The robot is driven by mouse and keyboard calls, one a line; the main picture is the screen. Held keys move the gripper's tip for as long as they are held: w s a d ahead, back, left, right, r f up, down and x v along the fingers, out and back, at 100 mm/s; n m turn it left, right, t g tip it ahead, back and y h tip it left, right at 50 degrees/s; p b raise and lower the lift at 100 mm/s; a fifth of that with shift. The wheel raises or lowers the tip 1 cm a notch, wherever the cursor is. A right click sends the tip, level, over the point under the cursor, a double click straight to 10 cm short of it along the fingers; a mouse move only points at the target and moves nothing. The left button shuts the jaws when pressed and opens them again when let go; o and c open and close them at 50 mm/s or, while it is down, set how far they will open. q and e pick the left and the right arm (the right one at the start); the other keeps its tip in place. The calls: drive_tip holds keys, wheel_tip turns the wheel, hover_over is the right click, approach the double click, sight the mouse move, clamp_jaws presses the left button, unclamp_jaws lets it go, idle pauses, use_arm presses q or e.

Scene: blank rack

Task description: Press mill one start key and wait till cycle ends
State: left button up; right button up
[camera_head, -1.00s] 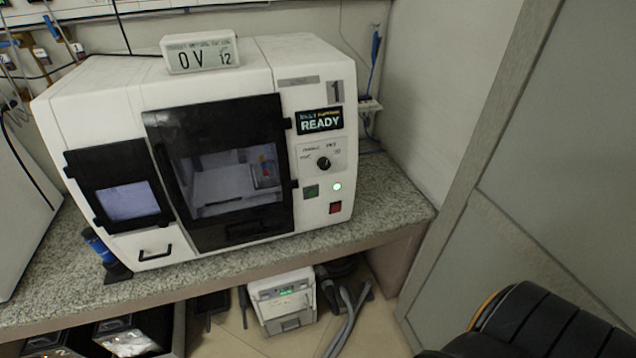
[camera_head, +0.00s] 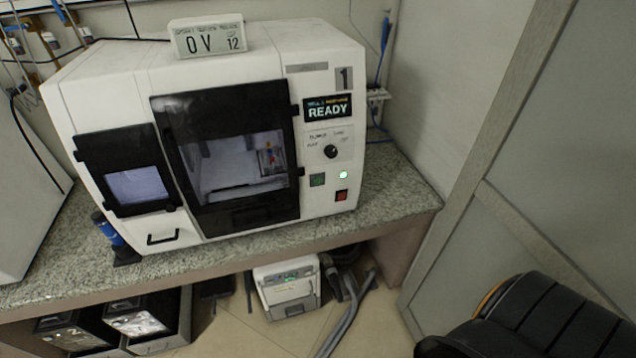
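Mill one (camera_head: 85,95) is a white boxy machine with the number 1 at its upper right, standing on a granite counter. Its dark-framed front door (camera_head: 235,155) looks shut, with a lit chamber behind the glass. Its display (camera_head: 328,108) reads READY. Below the display are a black knob (camera_head: 331,151), a dark green key (camera_head: 317,180), a round lit pale green light (camera_head: 343,174) and a red key (camera_head: 341,196). Which of these is the start key I cannot read. Neither of my grippers is in view.
The granite counter (camera_head: 400,205) has free room right of the mill. A small display box (camera_head: 208,38) sits on top. A white unit (camera_head: 287,287) with grey hoses and open bins (camera_head: 150,318) are below.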

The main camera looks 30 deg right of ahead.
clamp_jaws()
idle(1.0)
